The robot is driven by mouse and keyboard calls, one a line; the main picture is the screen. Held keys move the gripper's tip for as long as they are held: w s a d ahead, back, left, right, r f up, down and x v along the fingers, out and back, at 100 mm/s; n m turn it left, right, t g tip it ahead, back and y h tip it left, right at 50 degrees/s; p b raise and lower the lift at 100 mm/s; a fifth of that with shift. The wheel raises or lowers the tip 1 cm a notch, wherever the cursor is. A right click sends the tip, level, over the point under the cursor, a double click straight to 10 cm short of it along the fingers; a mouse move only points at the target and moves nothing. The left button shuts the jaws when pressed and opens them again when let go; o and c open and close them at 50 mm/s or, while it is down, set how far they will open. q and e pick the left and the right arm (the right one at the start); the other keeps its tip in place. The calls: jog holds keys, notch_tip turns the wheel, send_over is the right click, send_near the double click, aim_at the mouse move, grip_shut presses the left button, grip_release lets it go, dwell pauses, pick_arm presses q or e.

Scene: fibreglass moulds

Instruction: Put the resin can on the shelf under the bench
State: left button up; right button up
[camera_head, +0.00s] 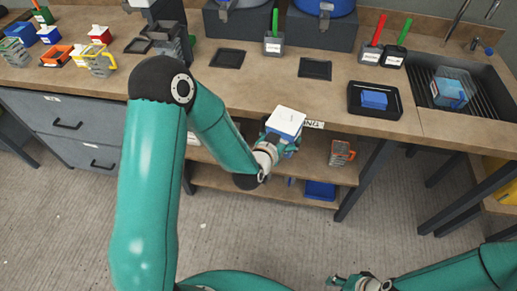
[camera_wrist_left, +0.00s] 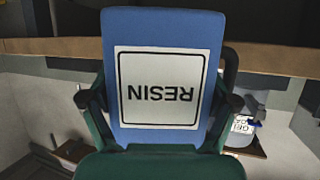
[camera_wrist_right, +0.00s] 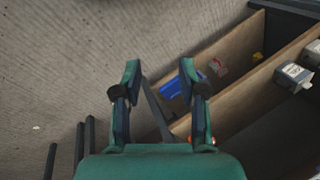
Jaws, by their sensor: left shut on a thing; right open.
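The resin can (camera_head: 287,121) is blue with a white top, and its RESIN label reads upside down in the left wrist view (camera_wrist_left: 160,88). My left gripper (camera_head: 272,140) is shut on the can, with fingers on both sides (camera_wrist_left: 160,105). It holds the can in front of the bench edge, above the under-bench shelves in the head view. The upper shelf (camera_head: 318,171) and lower shelf (camera_head: 231,184) are partly hidden by my left arm. My right gripper (camera_head: 352,284) is open and empty, low at the bottom right; its parted fingers show in the right wrist view (camera_wrist_right: 160,80).
An orange and grey container (camera_head: 341,152) stands at the right of the upper shelf. A blue bin (camera_head: 320,190) is on the lower shelf. A dark bench leg (camera_head: 362,184) bounds the shelves on the right. The bench top (camera_head: 235,95) holds trays, tools and tubs.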

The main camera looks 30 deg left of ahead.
pick_arm(q)
jog(key=shift+a, duration=0.45)
jog(key=shift+r, duration=0.1)
pick_arm(e)
jog(key=shift+w+a, duration=0.15)
jog(key=shift+a, duration=0.05)
